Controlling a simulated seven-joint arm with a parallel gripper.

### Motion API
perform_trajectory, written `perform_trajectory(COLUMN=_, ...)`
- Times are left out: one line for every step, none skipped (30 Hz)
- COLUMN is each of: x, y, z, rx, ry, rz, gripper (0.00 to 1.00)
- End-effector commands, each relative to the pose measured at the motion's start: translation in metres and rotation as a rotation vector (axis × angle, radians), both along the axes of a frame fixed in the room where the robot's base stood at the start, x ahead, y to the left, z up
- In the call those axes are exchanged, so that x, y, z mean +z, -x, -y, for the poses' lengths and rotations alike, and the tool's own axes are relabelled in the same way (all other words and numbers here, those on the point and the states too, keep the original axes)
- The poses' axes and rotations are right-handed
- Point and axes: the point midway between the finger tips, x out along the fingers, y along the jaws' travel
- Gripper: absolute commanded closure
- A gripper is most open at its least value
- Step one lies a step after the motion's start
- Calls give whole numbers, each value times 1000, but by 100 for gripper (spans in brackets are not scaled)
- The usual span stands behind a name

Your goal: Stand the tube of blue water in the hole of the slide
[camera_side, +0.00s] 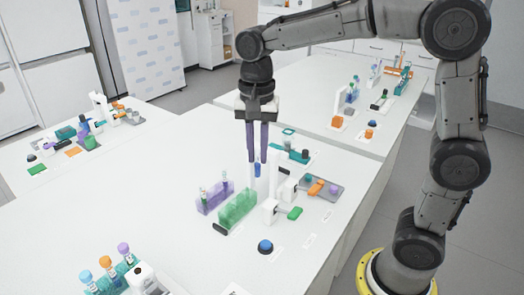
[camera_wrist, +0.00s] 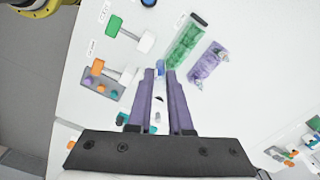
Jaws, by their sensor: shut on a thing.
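My gripper (camera_side: 257,158) has two long purple fingers pointing down over the middle of the near table. It is shut on the tube of blue water (camera_side: 257,170), whose blue part shows between the fingertips. The tube looks upright. A tall white piece (camera_side: 262,186) stands just under or behind it; I cannot tell whether they touch. This may be part of the slide, but its hole is not visible.
A green rack (camera_side: 237,208) and a purple rack with tubes (camera_side: 214,196) stand left of my gripper. A white piece with a green knob (camera_side: 284,211) and a grey tray (camera_side: 322,188) are to the right. A blue knob (camera_side: 265,246) is in front. The table's front middle is mostly clear.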

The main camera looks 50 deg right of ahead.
Motion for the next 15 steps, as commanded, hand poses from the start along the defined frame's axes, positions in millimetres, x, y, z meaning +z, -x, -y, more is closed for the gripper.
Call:
perform_trajectory(x=-6, y=-11, z=4, rx=-4, ry=0, rz=-3, gripper=100)
perform_trajectory(x=-9, y=-17, z=6, rx=-3, ry=0, rz=-3, gripper=100)
perform_trajectory(x=-12, y=-23, z=9, rx=-3, ry=0, rz=-3, gripper=100)
perform_trajectory(x=-14, y=-28, z=11, rx=-3, ry=0, rz=-3, gripper=100)
perform_trajectory(x=-17, y=-32, z=12, rx=-3, ry=0, rz=-2, gripper=100)
perform_trajectory(x=-19, y=-37, z=14, rx=-3, ry=0, rz=-1, gripper=100)
perform_trajectory(x=-21, y=-40, z=15, rx=-2, ry=0, rz=-1, gripper=100)
perform_trajectory(x=-23, y=-42, z=16, rx=-1, ry=0, rz=-1, gripper=100)
perform_trajectory(x=-24, y=-44, z=17, rx=-1, ry=0, rz=-1, gripper=100)
perform_trajectory(x=-26, y=-44, z=17, rx=-1, ry=0, rz=0, gripper=100)
perform_trajectory(x=-27, y=-44, z=17, rx=0, ry=0, rz=-1, gripper=100)
perform_trajectory(x=-29, y=-44, z=17, rx=0, ry=0, rz=-1, gripper=100)
perform_trajectory(x=-31, y=-44, z=17, rx=0, ry=0, rz=-1, gripper=100)
perform_trajectory(x=-33, y=-44, z=17, rx=0, ry=0, rz=-1, gripper=100)
perform_trajectory(x=-36, y=-44, z=17, rx=0, ry=0, rz=-1, gripper=100)
